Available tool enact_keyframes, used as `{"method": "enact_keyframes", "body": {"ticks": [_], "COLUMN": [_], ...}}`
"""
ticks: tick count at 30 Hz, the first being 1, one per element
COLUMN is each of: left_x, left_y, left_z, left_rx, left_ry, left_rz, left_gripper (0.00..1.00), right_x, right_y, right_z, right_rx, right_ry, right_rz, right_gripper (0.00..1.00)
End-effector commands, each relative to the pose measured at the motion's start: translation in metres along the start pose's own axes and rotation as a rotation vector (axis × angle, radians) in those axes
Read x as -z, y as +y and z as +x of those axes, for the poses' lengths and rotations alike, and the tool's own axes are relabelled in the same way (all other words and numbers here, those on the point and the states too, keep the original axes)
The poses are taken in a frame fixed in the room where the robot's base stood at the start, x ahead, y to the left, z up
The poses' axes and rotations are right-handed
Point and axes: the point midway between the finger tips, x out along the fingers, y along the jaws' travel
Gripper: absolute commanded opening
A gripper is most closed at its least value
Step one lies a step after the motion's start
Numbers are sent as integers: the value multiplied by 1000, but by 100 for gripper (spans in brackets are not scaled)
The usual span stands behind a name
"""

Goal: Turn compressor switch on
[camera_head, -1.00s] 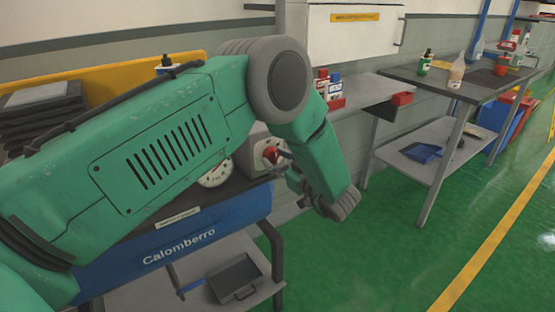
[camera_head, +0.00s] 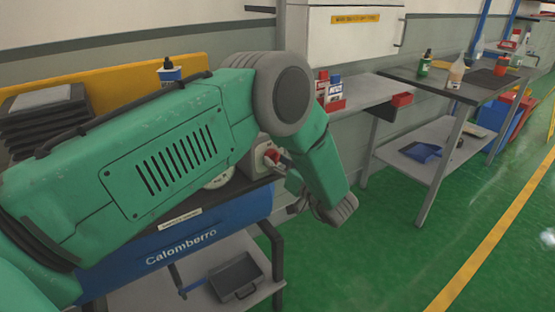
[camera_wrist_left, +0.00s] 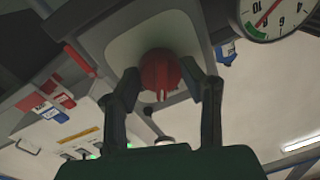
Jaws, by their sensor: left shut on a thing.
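The compressor switch is a red rotary knob (camera_wrist_left: 160,75) on a pale plate of a grey box, in the left wrist view. It also shows in the head view (camera_head: 271,157), on the box at the end of the blue bench. My left gripper (camera_wrist_left: 165,88) is shut on the red knob, with one dark finger on each side of it. In the head view my green left arm covers much of the bench, and the left gripper is only partly visible beside the knob. My right gripper is not in view.
A gauge (camera_wrist_left: 272,14) sits close to the knob. A metal table (camera_head: 440,85) is at right. The green floor is clear.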

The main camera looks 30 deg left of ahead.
Motion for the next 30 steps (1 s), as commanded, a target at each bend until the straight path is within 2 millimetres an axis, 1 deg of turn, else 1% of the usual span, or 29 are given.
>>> {"method": "enact_keyframes", "body": {"ticks": [9, 15, 22, 30], "left_x": [1, 0, 0, 0], "left_y": [1, 2, 2, 2], "left_z": [-1, -1, -1, -1], "left_rx": [-9, -13, -16, -17], "left_ry": [23, 34, 42, 46], "left_rz": [287, 431, 540, 591], "left_gripper": [7, 7, 7, 7], "right_x": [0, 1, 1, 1], "right_y": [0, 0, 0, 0], "right_z": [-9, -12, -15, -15], "right_rx": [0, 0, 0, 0], "right_ry": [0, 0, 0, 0], "right_rz": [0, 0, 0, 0], "right_gripper": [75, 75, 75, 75]}}
